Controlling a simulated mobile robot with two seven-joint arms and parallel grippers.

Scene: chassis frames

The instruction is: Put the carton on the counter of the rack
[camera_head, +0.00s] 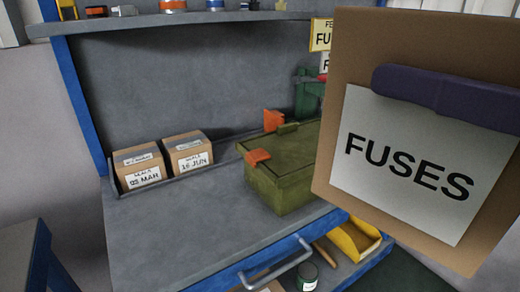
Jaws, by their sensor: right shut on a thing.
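A brown carton (334,100) with a white label reading FUSES is large and close at the right of the head view. My right gripper (430,90) is shut on it; one dark finger lies across its front face above the label. The other finger is hidden. The carton is held up, slightly tilted, in front of the rack's right side and hides part of it. The rack (82,95) has blue posts and a grey back panel. Its grey counter (165,235) is bare at the front left and middle. My left gripper is not in view.
Two small labelled boxes (140,167) (188,152) stand at the counter's back left. A green toolbox (275,190) with orange latches stands right of the middle. A shelf (150,22) with small items runs above. Below are a handle (290,265) and a yellow bin (355,240).

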